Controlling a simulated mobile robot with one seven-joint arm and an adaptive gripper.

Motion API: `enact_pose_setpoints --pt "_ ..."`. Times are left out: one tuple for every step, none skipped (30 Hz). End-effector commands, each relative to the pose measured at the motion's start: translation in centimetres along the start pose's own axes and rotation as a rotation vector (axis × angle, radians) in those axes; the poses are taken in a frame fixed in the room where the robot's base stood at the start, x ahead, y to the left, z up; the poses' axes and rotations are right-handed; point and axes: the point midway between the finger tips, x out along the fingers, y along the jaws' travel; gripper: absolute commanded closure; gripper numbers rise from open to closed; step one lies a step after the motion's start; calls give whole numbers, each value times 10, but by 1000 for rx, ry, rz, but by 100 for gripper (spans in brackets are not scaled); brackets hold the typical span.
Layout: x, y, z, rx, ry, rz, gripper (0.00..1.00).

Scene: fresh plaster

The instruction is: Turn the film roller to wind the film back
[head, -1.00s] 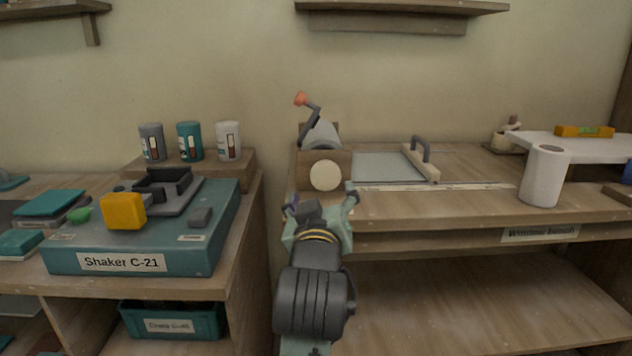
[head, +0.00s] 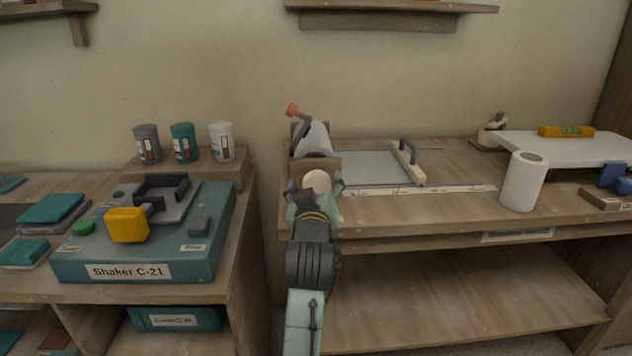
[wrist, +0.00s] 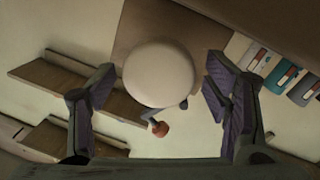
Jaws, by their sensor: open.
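The film roller (head: 314,140) is a grey cylinder between wooden end blocks on the right-hand bench. A crank with an orange-red knob (head: 293,110) rises at its far end. A round cream knob (head: 317,181) sits on the near wooden block (head: 329,163), and it shows large in the wrist view (wrist: 158,74). My gripper (head: 315,185) is at the near block, open, with one finger on each side of the cream knob. In the wrist view, gaps show between the knob and both fingers (wrist: 160,78). My gripper hides the knob's lower part in the head view.
A pale sheet (head: 375,168) lies right of the roller, with a handled bar (head: 409,162) across its right end. A white cylinder (head: 524,181) stands farther right. Left, across a gap, the Shaker C-21 box (head: 200,255) sits on another bench. Shelves (head: 390,18) hang above.

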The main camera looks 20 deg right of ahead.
Motion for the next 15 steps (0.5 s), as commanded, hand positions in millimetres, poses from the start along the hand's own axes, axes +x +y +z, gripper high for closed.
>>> enact_pose_setpoints --pt "3 0 0 0 0 0 30" --pt "4 0 0 0 0 0 30" --pt "5 0 0 0 0 0 30" --pt "5 0 0 0 0 0 30" --pt "5 0 0 0 0 0 30" --pt "5 0 0 0 0 0 30" --pt "5 0 0 0 0 0 30" --pt "5 0 0 0 0 0 30" --pt "5 0 0 0 0 0 30" --pt "5 0 0 0 0 0 30" --pt "5 0 0 0 0 0 31" --pt "5 0 0 0 0 0 34" --pt "5 0 0 0 0 0 36" --pt "5 0 0 0 0 0 38" --pt "5 0 0 0 0 0 40"
